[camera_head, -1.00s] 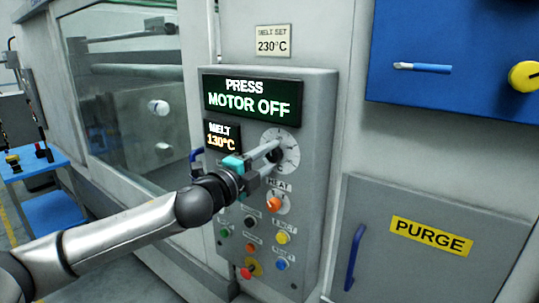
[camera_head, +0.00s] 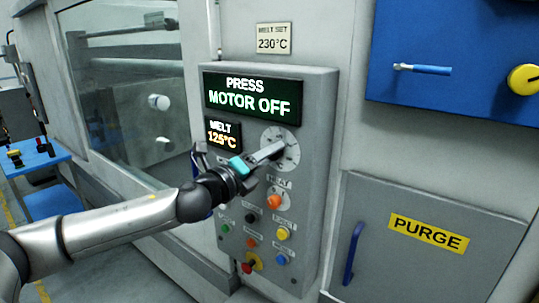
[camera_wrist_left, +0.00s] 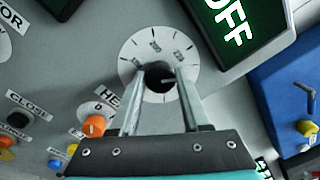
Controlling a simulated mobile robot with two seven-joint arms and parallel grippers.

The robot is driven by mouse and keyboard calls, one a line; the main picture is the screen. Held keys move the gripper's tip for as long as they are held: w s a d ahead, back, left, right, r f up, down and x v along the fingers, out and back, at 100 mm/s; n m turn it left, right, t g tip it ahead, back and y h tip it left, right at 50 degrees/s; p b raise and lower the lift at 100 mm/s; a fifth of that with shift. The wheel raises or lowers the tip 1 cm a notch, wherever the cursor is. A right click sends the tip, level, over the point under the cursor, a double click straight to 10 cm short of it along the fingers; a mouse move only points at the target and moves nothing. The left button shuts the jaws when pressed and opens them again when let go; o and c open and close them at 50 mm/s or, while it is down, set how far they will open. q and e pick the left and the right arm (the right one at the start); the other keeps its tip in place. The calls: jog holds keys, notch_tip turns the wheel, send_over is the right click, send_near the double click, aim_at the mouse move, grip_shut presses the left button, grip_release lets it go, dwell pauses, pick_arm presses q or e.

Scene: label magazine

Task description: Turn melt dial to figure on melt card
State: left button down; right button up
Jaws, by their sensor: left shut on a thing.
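The melt dial is a dark knob (camera_wrist_left: 157,76) on a pale round scale plate (camera_head: 291,155) with tick marks, on the grey control panel. My left gripper (camera_head: 276,150) is shut on the knob; in the left wrist view its two fingers (camera_wrist_left: 158,84) lie on either side of it. In the head view the fingers hide most of the knob. The melt card (camera_head: 273,39) above the panel reads "MELT SET 230°C". The melt display (camera_head: 223,135) reads 125°C. My right gripper is not in view.
A screen (camera_head: 252,98) above the dial reads "PRESS MOTOR OFF". An orange heat knob (camera_head: 274,201) and several coloured buttons sit below the dial. A grey door with a purge label (camera_head: 428,233) and a blue handle (camera_head: 354,254) is at the right.

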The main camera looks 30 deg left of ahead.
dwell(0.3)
pick_arm(q)
jog(key=shift+c, duration=1.8)
grip_release()
jog(key=shift+s, duration=0.1)
jog(key=s+a+p, duration=0.1)
jog(key=s, duration=1.4)
jog(key=shift+a+f, duration=0.35)
